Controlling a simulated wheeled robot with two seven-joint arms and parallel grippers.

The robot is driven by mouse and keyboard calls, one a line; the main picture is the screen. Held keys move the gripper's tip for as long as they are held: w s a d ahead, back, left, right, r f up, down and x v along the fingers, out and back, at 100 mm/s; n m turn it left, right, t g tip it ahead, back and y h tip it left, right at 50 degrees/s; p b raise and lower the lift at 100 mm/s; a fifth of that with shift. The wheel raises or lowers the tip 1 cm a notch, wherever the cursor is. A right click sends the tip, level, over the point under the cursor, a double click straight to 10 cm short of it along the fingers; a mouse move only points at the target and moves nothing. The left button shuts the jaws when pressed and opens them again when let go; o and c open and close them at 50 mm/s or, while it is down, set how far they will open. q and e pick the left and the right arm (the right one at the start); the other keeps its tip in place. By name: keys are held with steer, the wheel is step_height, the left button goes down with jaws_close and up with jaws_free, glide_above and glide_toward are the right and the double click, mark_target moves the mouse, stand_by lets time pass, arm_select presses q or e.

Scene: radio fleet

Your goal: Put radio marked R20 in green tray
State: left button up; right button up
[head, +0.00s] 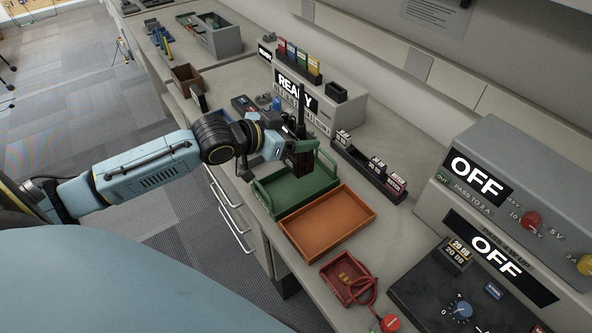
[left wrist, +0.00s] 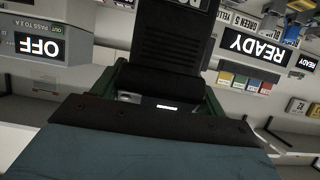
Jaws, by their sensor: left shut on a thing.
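My left gripper (head: 285,152) is shut on a dark radio with a thin upright antenna. The radio (head: 302,158) is held over the green tray (head: 293,198), near its back part; the head view does not show clearly whether it touches the tray. The radio's dark ribbed body also shows close up in the left wrist view (left wrist: 172,38). I cannot read any marking on the radio. My right gripper is not in view.
An orange tray (head: 327,222) is beside the green one, with a red tray (head: 340,288) nearer. A dark rack (head: 366,168) with labelled items stands to the right. A grey box with a READY display (head: 297,90) is behind. OFF-labelled equipment (head: 480,178) fills the right.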

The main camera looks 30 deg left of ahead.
mark_target(290, 157)
arm_select(q)
steer(key=shift+f+b, duration=0.6)
steer(key=shift+f, duration=2.9)
steer(key=shift+f, duration=0.1)
steer(key=o, duration=1.2)
steer(key=shift+f, duration=0.1)
steer(key=shift+o, duration=0.2)
steer(key=shift+s+r, duration=0.15)
steer(key=shift+r, duration=0.05)
steer(key=p+v, duration=0.2)
steer(key=v, duration=0.9)
steer(key=shift+s+a+p, duration=0.2)
steer(key=shift+s+p, duration=0.1)
steer(key=shift+p, duration=0.05)
steer(key=shift+r, duration=0.1)
